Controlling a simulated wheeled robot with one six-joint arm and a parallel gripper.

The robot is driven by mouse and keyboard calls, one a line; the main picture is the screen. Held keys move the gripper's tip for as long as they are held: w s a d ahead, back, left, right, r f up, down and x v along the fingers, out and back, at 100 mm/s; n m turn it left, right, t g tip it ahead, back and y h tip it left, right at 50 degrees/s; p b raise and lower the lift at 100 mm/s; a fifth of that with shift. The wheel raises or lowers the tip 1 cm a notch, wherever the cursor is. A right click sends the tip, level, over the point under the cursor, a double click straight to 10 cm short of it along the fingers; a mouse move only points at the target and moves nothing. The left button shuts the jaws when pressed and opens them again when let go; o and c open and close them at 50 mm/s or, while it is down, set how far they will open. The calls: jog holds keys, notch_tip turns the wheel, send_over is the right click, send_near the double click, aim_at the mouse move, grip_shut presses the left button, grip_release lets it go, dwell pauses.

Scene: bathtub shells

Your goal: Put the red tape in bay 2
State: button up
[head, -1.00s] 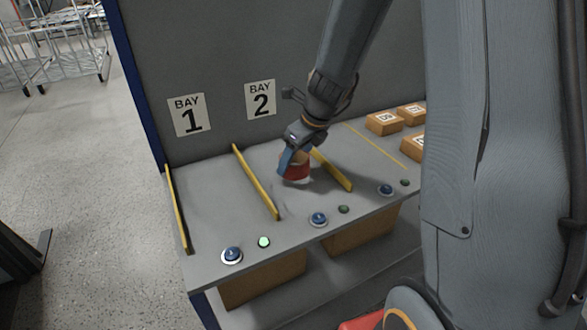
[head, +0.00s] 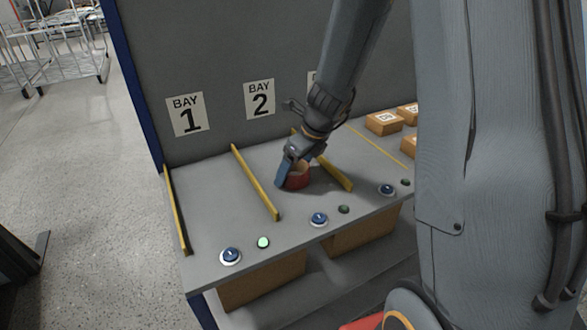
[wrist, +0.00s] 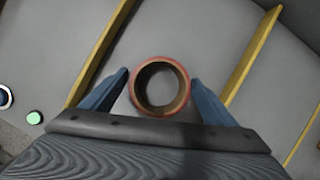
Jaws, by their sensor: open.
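The red tape (head: 297,182) is a roll with a brown cardboard core. It sits upright on its flat side on the grey counter (head: 215,205), in the bay under the "BAY 2" sign (head: 260,99), between two yellow dividers. My gripper (head: 292,174) is low over it in the head view, and one blue finger shows at its left side. In the wrist view, the tape (wrist: 184,88) lies between the open fingers of my gripper (wrist: 160,78), with a gap on each side. The far finger is hidden in the head view.
A yellow divider (head: 256,183) stands left of the tape and another (head: 336,174) right of it. Blue buttons, such as one (head: 319,219) below bay 2, line the front edge. A green lamp (head: 263,243) is lit at bay 1. Brown boxes (head: 383,123) sit farther right.

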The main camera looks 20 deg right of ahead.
jog(key=shift+r, duration=0.1)
jog(key=shift+r, duration=0.25)
jog(key=p+v, duration=0.1)
jog(key=v, duration=1)
jog(key=s+f+n+g, duration=0.1)
jog(key=s+n, duration=0.4)
jog(key=n, duration=0.4)
jog(key=s+a+f+n+h, duration=0.1)
jog(key=s+f+n, duration=0.1)
jog(key=s+n, duration=0.4)
jog(key=s+a+f+n+g+h, duration=0.1)
jog(key=s+n, duration=0.5)
jog(key=n, duration=0.6)
jog(key=shift+a+f+n+g, duration=0.15)
jog(key=shift+f+n+g, duration=0.15)
jog(key=shift+f, duration=0.45)
jog(key=shift+s+f+n, duration=0.15)
jog(key=shift+s+n, duration=0.2)
jog(key=shift+n, duration=0.55)
